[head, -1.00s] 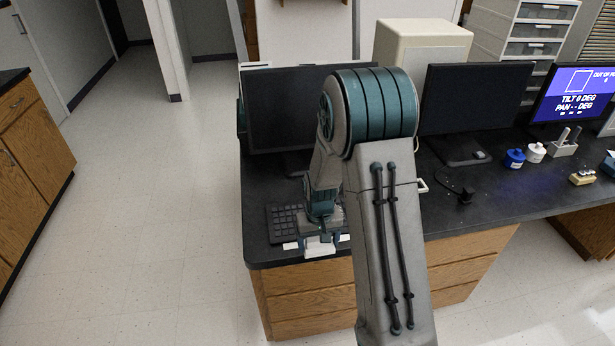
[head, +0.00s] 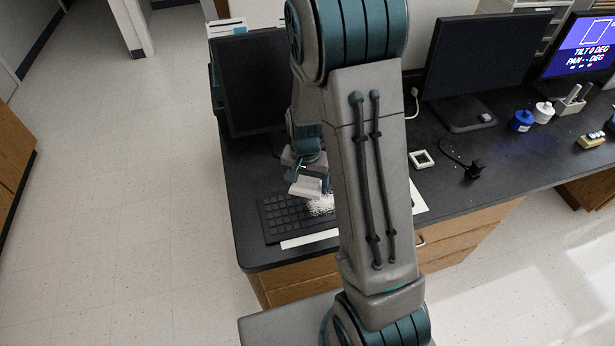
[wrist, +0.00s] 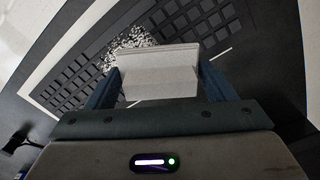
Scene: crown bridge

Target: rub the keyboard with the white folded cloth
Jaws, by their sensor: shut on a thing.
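The black keyboard (head: 285,218) lies on the dark desk in front of the left monitor. My arm hides its right part in the head view; the wrist view shows more of the keyboard (wrist: 73,82). My gripper (head: 308,176) is shut on the white folded cloth (head: 306,187). In the wrist view the cloth (wrist: 160,75) sits between the two fingers. The cloth is over the keyboard's far side; I cannot tell whether it touches the keys. A patch of white specks (head: 320,205) lies on the keys beside the cloth.
A white strip (head: 308,239) lies along the keyboard's front edge. The left monitor (head: 253,85) stands close behind my gripper. A small white square frame (head: 421,159) and a black plug (head: 475,170) lie to the right. A blue bottle (head: 521,121) stands farther right.

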